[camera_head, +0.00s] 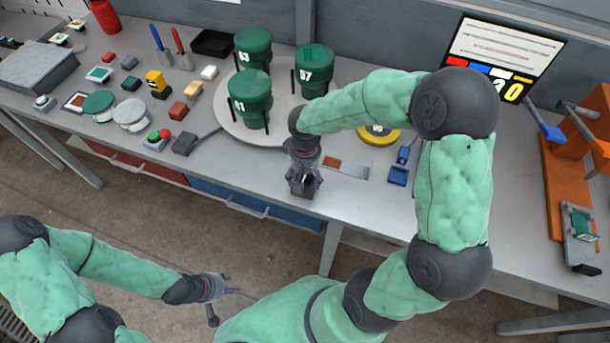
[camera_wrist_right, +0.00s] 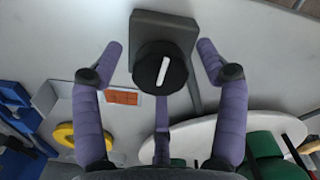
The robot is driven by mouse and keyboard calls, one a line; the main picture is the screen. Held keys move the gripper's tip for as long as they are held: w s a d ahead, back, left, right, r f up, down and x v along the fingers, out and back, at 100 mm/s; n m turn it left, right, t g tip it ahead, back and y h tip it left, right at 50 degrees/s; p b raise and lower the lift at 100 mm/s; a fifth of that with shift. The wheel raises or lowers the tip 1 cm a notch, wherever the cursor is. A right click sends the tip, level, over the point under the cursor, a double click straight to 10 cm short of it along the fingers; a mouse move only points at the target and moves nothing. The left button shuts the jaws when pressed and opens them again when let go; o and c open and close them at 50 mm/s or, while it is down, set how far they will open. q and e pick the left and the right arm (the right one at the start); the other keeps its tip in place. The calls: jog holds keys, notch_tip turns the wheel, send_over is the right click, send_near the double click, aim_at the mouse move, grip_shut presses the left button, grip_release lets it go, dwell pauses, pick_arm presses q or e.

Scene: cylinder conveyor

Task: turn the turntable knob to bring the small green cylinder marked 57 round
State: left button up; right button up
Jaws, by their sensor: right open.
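The green cylinder marked 57 (camera_head: 315,66) stands upright at the back right of the pale round turntable (camera_head: 284,107). Green cylinders marked 63 (camera_head: 253,46) and 41 (camera_head: 250,100) stand on it too. The knob (camera_wrist_right: 160,70) is a black disc with a white pointer bar on a grey box (camera_wrist_right: 163,25); in the head view the box (camera_head: 300,190) is at the table's front edge. My right gripper (camera_wrist_right: 161,62) is open, its fingers either side of the knob and apart from it. My left gripper (camera_head: 226,290) is open and empty, in front of the table.
A yellow ring (camera_head: 378,136) lies behind my right arm. Blue blocks (camera_head: 398,176) and a plate with an orange patch (camera_head: 345,168) lie right of the knob box. A display (camera_head: 500,55) stands at the back right. Several small blocks and tools fill the table's left.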

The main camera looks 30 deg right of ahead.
jog(key=c, duration=1.2)
jog(key=shift+o, duration=0.2)
jog(key=shift+n, duration=0.4)
jog(key=shift+r+n+p, duration=0.1)
jog(key=shift+n+p, duration=0.6)
jog(key=shift+n, duration=0.2)
jog(key=shift+n+p, duration=0.5)
jog(key=shift+n, duration=0.6)
